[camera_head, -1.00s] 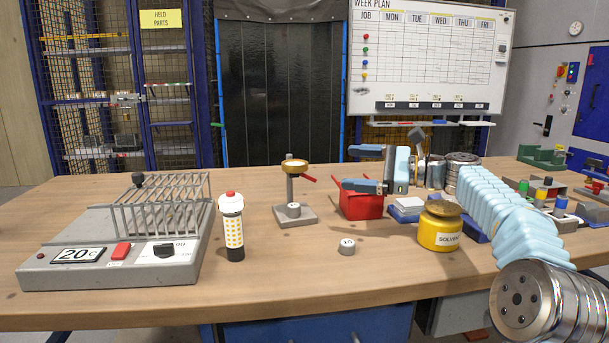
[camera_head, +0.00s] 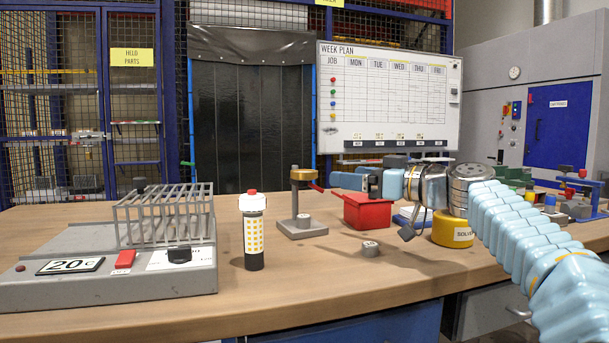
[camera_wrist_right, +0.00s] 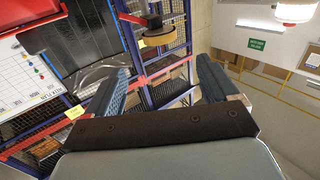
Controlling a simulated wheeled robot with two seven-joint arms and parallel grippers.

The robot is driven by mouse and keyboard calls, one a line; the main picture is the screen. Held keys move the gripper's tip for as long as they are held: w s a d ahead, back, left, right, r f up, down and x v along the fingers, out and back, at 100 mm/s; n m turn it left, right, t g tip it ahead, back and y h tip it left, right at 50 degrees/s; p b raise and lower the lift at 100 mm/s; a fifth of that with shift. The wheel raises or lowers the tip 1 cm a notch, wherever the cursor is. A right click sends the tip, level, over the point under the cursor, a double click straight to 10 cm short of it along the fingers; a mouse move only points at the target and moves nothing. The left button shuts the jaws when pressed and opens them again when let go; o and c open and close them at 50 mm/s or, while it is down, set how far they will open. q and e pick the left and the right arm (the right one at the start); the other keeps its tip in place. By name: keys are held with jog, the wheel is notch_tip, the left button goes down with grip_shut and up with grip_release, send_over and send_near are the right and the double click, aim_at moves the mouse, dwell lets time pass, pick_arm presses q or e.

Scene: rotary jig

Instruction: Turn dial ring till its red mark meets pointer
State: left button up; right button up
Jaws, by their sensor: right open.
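The jig stands at mid-table in the head view. A brass-coloured ring (camera_head: 304,174) sits on its post, with a red lever-like part (camera_head: 316,187) at its right side and a grey base (camera_head: 301,228) below. I cannot make out a red mark or pointer on the ring. My right gripper (camera_head: 357,170) is open and empty, right of the ring and apart from it. In the right wrist view the ring (camera_wrist_right: 157,40) shows beyond the gap between the open fingers (camera_wrist_right: 163,68), with the red part (camera_wrist_right: 131,18) beside it. My left gripper is not in view.
A red bin (camera_head: 366,212) stands under the right gripper. A grey knob (camera_head: 370,249) lies in front, a white-and-yellow cylinder (camera_head: 252,235) and a grey heater unit (camera_head: 120,290) are left. A yellow solvent pot (camera_head: 452,231) is partly behind my arm.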

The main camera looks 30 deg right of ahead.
aim_at(314, 171)
jog(key=p+x, duration=0.3)
jog(key=x, duration=0.7)
jog(key=shift+w+a, duration=0.1)
jog(key=shift+w, duration=0.15)
jog(key=shift+w+a, duration=0.2)
jog(key=shift+w, duration=0.3)
jog(key=c, duration=1.1)
jog(key=shift+o, duration=0.2)
